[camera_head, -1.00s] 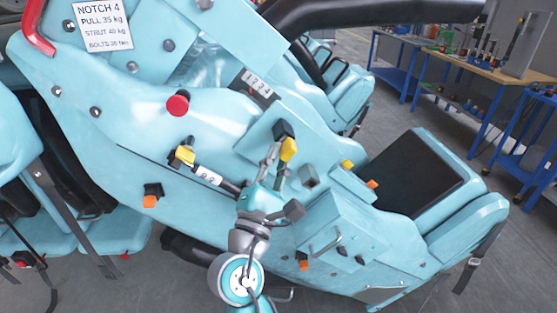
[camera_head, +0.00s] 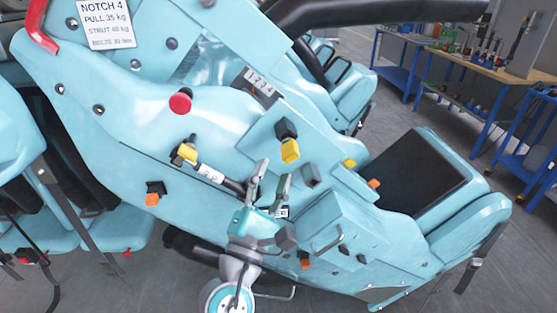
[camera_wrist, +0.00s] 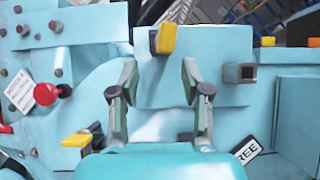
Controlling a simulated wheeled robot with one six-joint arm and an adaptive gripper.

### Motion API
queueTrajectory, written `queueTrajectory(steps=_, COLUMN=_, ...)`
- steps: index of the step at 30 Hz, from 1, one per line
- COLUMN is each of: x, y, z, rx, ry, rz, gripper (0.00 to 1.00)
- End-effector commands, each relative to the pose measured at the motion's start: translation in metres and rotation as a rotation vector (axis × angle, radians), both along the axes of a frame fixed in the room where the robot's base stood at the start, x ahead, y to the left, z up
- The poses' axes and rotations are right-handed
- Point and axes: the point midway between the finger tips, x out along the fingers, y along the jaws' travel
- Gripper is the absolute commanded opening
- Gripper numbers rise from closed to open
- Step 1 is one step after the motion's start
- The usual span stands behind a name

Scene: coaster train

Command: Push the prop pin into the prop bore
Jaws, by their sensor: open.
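A yellow-ended pin (camera_head: 290,151) projects from a black block (camera_head: 286,129) on the turquoise car side; I take it for the prop pin. In the wrist view a yellow end (camera_wrist: 165,38) stands beyond and between my fingertips, not touching them. A second yellow piece (camera_head: 188,153) sits further left, by a dark rod with a white label (camera_head: 210,173); it also shows in the wrist view (camera_wrist: 76,140). My gripper (camera_head: 272,172) is open and empty, below the yellow-ended pin. I cannot make out the prop bore for certain; the pin's inner end is hidden.
A red knob (camera_head: 180,102) stands out at upper left. A dark square socket piece (camera_wrist: 240,73) is right of my fingers, and a "FREE" label (camera_wrist: 246,151) lies below it. A raised turquoise box with a handle (camera_head: 328,241) is at lower right. Workbenches (camera_head: 480,75) stand far behind.

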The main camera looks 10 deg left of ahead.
Motion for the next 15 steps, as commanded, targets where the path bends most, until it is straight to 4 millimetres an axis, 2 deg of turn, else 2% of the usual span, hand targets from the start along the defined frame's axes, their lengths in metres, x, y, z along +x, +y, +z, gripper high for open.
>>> queueTrajectory(steps=1, x=-0.011, y=0.002, z=-0.005, rx=-0.002, ry=0.001, rz=0.003, gripper=0.47)
queueTrajectory(steps=6, x=-0.038, y=0.007, z=-0.019, rx=-0.001, ry=0.0, rz=0.003, gripper=0.47)
queueTrajectory(steps=15, x=-0.062, y=0.011, z=-0.03, rx=0.001, ry=0.0, rz=0.0, gripper=0.47)
